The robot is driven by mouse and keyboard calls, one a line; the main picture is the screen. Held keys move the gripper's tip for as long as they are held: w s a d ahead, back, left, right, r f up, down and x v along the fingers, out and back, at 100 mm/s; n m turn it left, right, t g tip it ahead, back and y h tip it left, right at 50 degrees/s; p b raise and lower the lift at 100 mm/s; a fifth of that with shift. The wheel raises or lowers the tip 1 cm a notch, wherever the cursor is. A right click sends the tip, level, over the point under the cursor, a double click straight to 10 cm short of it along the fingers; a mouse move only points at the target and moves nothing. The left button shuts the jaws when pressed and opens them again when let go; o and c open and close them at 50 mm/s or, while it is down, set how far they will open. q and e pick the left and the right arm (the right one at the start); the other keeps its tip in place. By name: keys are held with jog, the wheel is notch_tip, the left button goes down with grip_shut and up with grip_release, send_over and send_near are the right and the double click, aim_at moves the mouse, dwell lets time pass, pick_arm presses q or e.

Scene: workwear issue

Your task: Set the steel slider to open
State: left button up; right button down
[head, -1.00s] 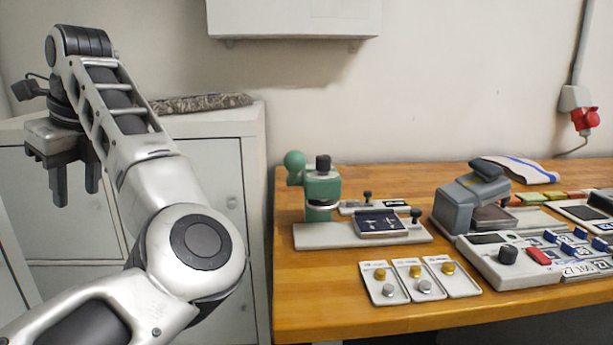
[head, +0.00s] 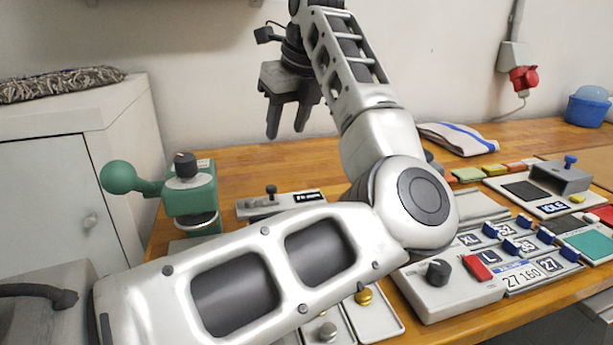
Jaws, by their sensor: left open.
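My left gripper (head: 286,134) is open and empty, fingers pointing down, above the back of the wooden bench. A small pale plate (head: 296,203) with a black-knobbed lever (head: 271,191) and a dark label lies below it, partly hidden by my left arm. The label is too small to read surely. Flat plates with brass knobs (head: 363,296) and steel knobs (head: 327,331) show at the front, mostly covered by my arm. I cannot tell which of these is the steel slider, or its setting. My right gripper is not in view.
A green press (head: 190,195) with a ball handle stands at the bench's left. A grey console (head: 455,292) with a black knob and red button is right of my arm. A folded cloth (head: 458,138) lies behind. A grey cabinet (head: 110,150) is at left.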

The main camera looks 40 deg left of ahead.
aim_at(271, 186)
pick_arm(q)
jog(key=p+x, duration=0.1)
jog(key=x, duration=1.4)
jog(key=shift+s, duration=0.15)
